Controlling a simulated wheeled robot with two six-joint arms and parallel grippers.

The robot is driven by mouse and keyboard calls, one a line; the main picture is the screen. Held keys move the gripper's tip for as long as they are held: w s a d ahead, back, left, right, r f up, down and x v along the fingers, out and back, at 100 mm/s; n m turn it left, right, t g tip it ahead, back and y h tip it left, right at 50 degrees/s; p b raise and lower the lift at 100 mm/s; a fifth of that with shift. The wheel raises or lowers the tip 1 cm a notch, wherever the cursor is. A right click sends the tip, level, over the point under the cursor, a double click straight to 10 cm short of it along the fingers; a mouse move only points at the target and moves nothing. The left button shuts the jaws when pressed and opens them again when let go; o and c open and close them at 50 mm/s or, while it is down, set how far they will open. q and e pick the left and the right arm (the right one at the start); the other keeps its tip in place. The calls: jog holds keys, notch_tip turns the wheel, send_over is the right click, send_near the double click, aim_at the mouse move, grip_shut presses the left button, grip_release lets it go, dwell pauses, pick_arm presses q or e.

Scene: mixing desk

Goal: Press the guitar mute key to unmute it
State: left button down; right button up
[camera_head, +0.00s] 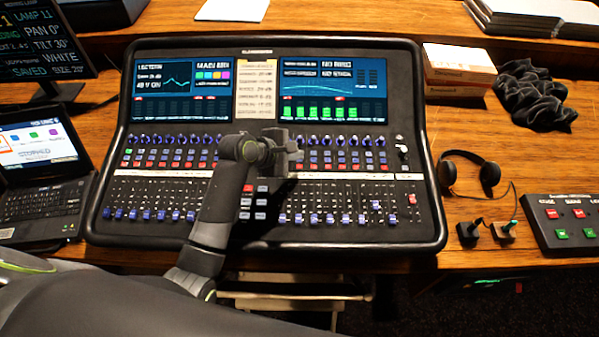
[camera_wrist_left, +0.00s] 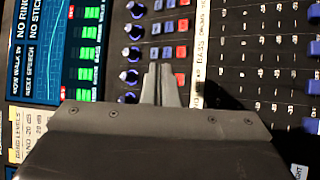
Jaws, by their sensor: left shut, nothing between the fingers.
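The mixing desk (camera_head: 432,207) fills the middle of the head view, with rows of small grey and red mute keys (camera_head: 343,166) above its faders. My left gripper (camera_head: 290,150) is over the middle of the desk, at the left end of the right-hand key block. In the left wrist view its fingertips (camera_wrist_left: 160,72) are together and empty, over the key rows beside a red key (camera_wrist_left: 181,79). A label strip (camera_wrist_left: 203,45) there seems to read "BASS". I cannot pick out the guitar key, and contact with a key cannot be told. My right gripper is out of view.
Blue knobs (camera_wrist_left: 133,53) and faders (camera_head: 376,205) lie close around the fingers. A paper note (camera_head: 256,92) stands between the two screens. Headphones (camera_head: 490,174) and a small button box (camera_head: 563,222) are to the right, a laptop (camera_head: 45,200) to the left.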

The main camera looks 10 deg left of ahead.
aim_at(299, 166)
pick_arm(q)
notch_tip(299, 166, down, 2)
jog(key=shift+w+f, duration=0.15)
jog(key=shift+f, duration=0.1)
dwell(1.6)
jog(key=shift+f, duration=0.15)
jog(key=shift+f, duration=0.25)
jog(key=shift+f, duration=0.3)
dwell(0.7)
jog(key=shift+r, duration=0.1)
jog(key=shift+r+p, duration=0.6)
jog(key=shift+p, duration=0.5)
